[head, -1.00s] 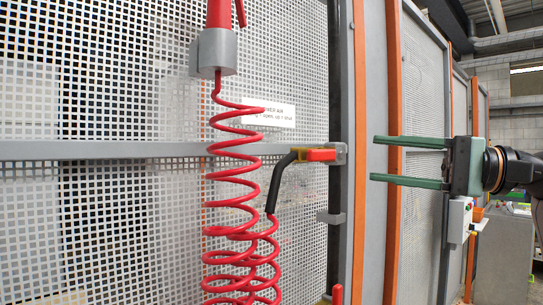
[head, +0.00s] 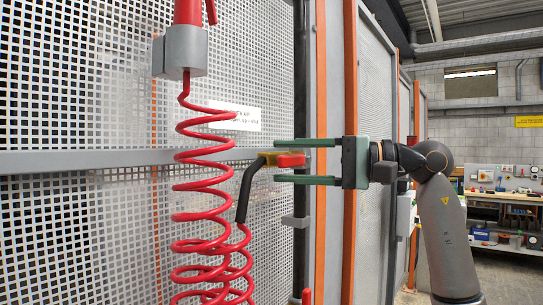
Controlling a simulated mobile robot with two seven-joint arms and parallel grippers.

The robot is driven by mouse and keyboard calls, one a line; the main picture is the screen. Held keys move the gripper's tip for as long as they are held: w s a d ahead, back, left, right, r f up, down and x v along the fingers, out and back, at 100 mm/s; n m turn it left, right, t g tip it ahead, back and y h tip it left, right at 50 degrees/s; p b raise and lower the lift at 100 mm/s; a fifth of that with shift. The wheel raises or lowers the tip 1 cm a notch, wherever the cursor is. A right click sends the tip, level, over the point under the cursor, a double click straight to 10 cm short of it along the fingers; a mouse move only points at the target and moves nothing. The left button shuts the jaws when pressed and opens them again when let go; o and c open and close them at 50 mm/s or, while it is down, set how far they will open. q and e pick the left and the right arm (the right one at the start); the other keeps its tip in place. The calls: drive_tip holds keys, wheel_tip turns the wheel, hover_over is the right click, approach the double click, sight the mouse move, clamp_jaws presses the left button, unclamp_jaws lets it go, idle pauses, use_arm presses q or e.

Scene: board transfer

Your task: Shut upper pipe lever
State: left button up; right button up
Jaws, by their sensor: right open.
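The upper pipe lever (head: 291,160) is red and sits roughly level on a yellow valve body (head: 271,160) beside the dark vertical pipe (head: 300,70). A black hose (head: 246,188) bends down from the valve's left side. My right gripper (head: 292,161) comes in from the right and is open. One green finger is above the lever and the other below it, with visible gaps to both. Whether the fingers are at the lever's depth is hard to tell. My left gripper is not in view.
A red coiled hose (head: 203,187) hangs left of the valve from a grey holder (head: 181,53). A lower red lever (head: 307,296) shows at the bottom edge. A perforated panel (head: 80,230) stands behind. A workbench (head: 505,200) is far right.

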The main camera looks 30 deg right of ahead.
sight(272, 161)
drive_tip(key=shift+x, duration=1.65)
clamp_jaws()
